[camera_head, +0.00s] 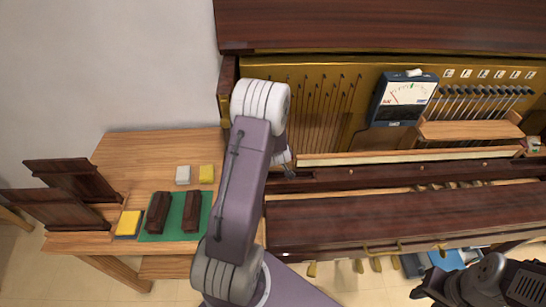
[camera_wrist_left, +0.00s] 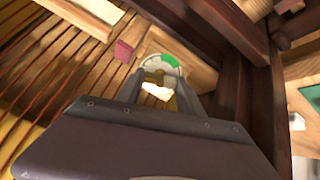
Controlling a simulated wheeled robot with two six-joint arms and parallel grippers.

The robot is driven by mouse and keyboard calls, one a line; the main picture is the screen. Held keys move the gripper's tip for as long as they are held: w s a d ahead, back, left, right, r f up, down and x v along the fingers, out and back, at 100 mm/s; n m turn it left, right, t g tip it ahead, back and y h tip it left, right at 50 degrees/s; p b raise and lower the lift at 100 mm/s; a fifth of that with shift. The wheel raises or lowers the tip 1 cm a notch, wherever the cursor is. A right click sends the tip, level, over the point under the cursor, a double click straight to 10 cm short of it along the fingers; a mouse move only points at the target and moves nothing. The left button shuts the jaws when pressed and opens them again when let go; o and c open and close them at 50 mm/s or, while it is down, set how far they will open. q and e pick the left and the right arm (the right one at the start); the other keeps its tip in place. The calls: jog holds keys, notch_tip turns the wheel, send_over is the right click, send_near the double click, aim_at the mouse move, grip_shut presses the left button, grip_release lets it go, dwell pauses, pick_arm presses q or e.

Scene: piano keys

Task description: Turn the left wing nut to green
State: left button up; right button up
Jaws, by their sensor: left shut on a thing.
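In the left wrist view, a round dial (camera_wrist_left: 150,62) with a pale ring and a green sector (camera_wrist_left: 169,60) at its upper right lies beyond my left gripper (camera_wrist_left: 158,94). The gripper's two dark fingers are shut on a brassy wing nut (camera_wrist_left: 158,78) in front of the dial. The wing nut's exact angle against the green sector is hard to tell. In the head view, my left arm reaches to the left end of the piano and mostly hides the gripper and nut. My right gripper (camera_head: 420,291) is at the lower right, dark and partly visible.
The open piano shows strings (camera_head: 325,100), a meter (camera_head: 403,97) and a long dark rail (camera_head: 400,215). A wooden side table (camera_head: 135,155) at left holds a green mat (camera_head: 174,216), blocks and sponges. Dark wooden walls stand close right of the left gripper.

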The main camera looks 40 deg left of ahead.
pick_arm(q)
jog(key=shift+f+n+b, duration=0.2)
jog(key=shift+n+b, duration=0.65)
jog(key=shift+n, duration=0.15)
jog(key=shift+r+n+b, duration=0.1)
jog(key=shift+n+b, duration=0.25)
jog(key=shift+n, duration=0.45)
jog(key=shift+r, duration=0.1)
jog(key=shift+f+n+b, duration=0.2)
jog(key=shift+n+b, duration=0.55)
jog(key=shift+n, duration=0.75)
jog(key=shift+r+n+b, duration=0.2)
jog(key=shift+n+b, duration=0.1)
jog(key=shift+n, duration=0.2)
